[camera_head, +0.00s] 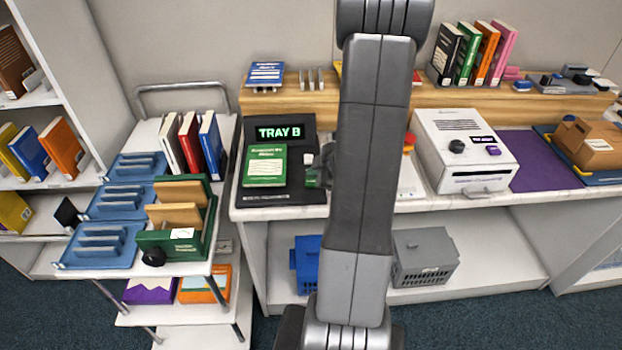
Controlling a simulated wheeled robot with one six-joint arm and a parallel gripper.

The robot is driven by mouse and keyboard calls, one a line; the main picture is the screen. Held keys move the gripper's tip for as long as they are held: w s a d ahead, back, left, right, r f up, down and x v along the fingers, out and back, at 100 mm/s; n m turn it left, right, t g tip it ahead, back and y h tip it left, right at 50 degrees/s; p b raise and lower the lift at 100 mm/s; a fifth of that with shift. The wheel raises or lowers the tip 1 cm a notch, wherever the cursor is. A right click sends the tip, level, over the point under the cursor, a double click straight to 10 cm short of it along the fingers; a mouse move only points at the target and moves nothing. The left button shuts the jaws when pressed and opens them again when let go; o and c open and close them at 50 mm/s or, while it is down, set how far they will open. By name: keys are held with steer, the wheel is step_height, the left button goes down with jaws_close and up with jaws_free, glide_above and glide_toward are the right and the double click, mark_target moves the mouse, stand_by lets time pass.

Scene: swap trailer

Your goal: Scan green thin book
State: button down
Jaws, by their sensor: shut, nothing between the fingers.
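A green thin book (265,166) lies flat, cover up, on the black scanner pad (297,196). My gripper (319,172) is just right of the book, over the right part of the pad, shut and apart from the book. My arm hides much of the gripper and the counter behind it. A second green book (466,54) stands upright on the back ledge between a black and an orange book.
A cart at left holds blue slotted trays (102,246), a green bin (178,242) and upright white, red and blue books (211,141). A white machine (466,149) stands on the counter at right, beside a purple mat (544,160). Crates sit on the shelf below.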

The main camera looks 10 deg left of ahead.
mark_target(314, 183)
step_height(314, 183, up, 5)
steer(key=p, duration=0.5)
steer(key=shift+r, duration=0.1)
stand_by(0.8)
